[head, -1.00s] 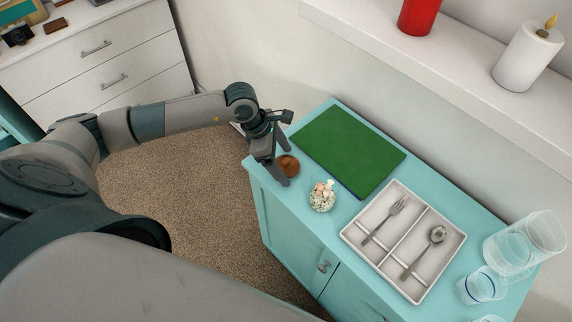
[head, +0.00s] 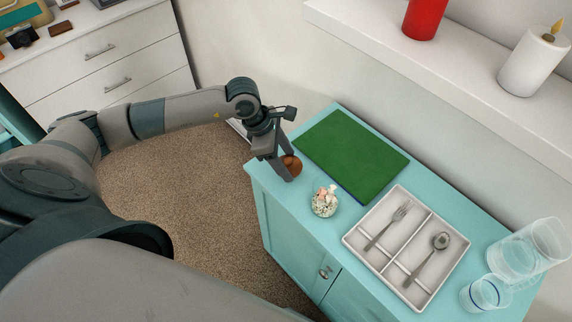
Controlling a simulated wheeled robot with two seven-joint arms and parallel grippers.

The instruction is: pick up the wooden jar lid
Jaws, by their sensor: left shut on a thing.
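The wooden jar lid (head: 293,165) is a small round brown piece near the left end of the teal cabinet top (head: 290,199). My left gripper (head: 289,167) is shut on the lid, with its fingers on either side of it. The near finger hides part of the lid. I cannot tell whether the lid touches the cabinet top or is slightly above it. My right gripper is not in the view.
A small flowered item (head: 325,201) stands close to the right of the lid. A green board (head: 351,155) lies behind. A white cutlery tray (head: 446,282) with a fork (head: 389,225) and a spoon (head: 427,259), and clear glasses (head: 528,249), fill the right side.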

